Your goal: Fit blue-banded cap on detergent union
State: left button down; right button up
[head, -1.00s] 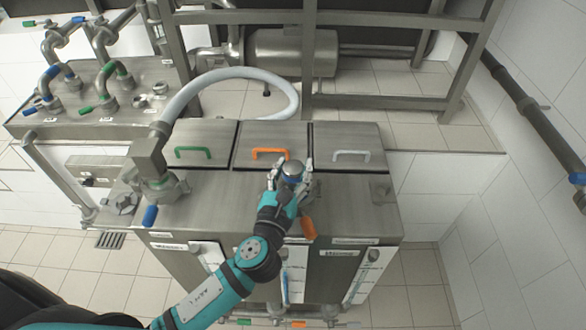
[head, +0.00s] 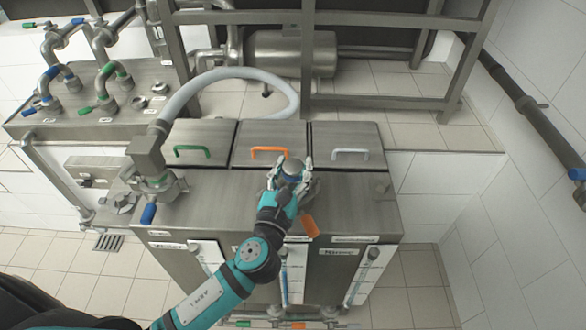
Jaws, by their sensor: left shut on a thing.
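My left gripper (head: 289,178) is shut on the blue-banded cap (head: 294,167), a round grey metal cap with a blue band. It holds the cap over the top of the steel tank, in front of the orange handle. A metal fitting, perhaps the detergent union, shows only in part beside and behind the gripper. An orange lever (head: 310,226) hangs at the tank's front edge just right of the gripper. I cannot tell whether the cap touches the fitting. My right gripper is not in view.
The steel tank (head: 235,210) has lids with green (head: 192,151), orange (head: 268,152) and white (head: 350,154) handles. A white hose (head: 235,74) loops behind it from a pipe fitting with a blue lever (head: 149,213).

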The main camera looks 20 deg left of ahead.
aim_at(291, 188)
pick_arm(q)
jog(key=c, duration=0.6)
grip_release()
notch_tip(291, 188, down, 3)
jog(key=shift+s+d+r+g, duration=0.1)
jog(key=shift+s+g, duration=0.05)
jog(key=shift+g, duration=0.15)
jog(key=shift+s+d, duration=0.1)
jog(key=shift+s, duration=0.35)
jog(key=s, duration=0.4)
jog(key=shift+s+d+r, duration=0.1)
jog(key=shift+s+d, duration=0.1)
jog(key=shift+d, duration=0.15)
jog(key=s+r+p, duration=0.1)
jog(key=s+r, duration=0.1)
jog(key=s+r+p, duration=0.4)
jog(key=r, duration=0.1)
jog(key=shift+s+a, duration=0.15)
jog(key=shift+a, duration=0.1)
